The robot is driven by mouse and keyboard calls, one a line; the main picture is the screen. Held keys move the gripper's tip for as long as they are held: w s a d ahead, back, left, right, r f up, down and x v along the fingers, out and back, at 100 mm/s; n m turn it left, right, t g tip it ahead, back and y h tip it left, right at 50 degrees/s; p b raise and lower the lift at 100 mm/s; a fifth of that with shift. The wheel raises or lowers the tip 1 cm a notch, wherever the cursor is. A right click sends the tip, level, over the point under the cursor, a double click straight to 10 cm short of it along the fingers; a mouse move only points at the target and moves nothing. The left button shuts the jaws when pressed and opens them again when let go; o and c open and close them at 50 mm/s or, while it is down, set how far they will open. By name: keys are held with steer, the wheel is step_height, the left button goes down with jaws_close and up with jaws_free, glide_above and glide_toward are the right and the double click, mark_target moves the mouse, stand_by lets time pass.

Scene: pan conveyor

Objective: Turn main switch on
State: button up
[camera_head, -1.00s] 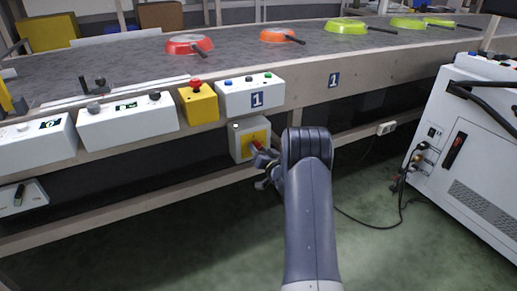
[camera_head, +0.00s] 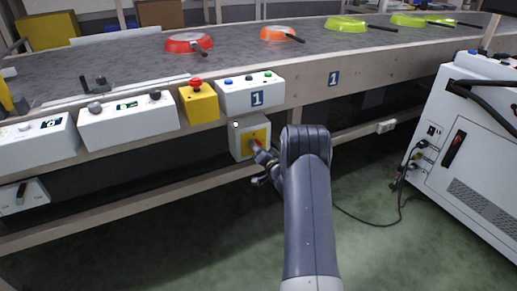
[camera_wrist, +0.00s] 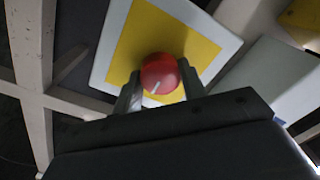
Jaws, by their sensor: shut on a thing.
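The main switch is a red rotary knob (camera_wrist: 159,75) with a white line, on a yellow plate (camera_wrist: 137,39) on a grey-white box (camera_head: 238,139). The box is mounted below the conveyor's front edge. My gripper (camera_wrist: 161,84) has one finger on each side of the red knob and is shut on it. In the head view my gripper (camera_head: 262,158) reaches the front of the box, and the knob is mostly hidden by it. In the wrist view the white line points down and to the left, with the plate tilted.
A yellow emergency-stop box (camera_head: 200,103) with a red button and a white button panel (camera_head: 234,95) marked 1 are above the switch. Pans, such as a red one (camera_head: 186,43), lie on the conveyor (camera_head: 120,65). A white machine (camera_head: 466,135) stands at the right, with a cable on the floor.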

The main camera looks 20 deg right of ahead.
steer(key=o, duration=1)
steer(key=shift+c, duration=0.2)
steer(key=s+p, duration=0.2)
steer(key=s, duration=0.8)
steer(key=shift+s+d+f+p, duration=0.2)
steer(key=shift+s+p, duration=0.1)
steer(key=shift+s, duration=0.1)
steer(key=w+b, duration=0.2)
steer(key=w, duration=0.9)
steer(key=shift+a+r+b, duration=0.2)
steer(key=shift+b, duration=0.15)
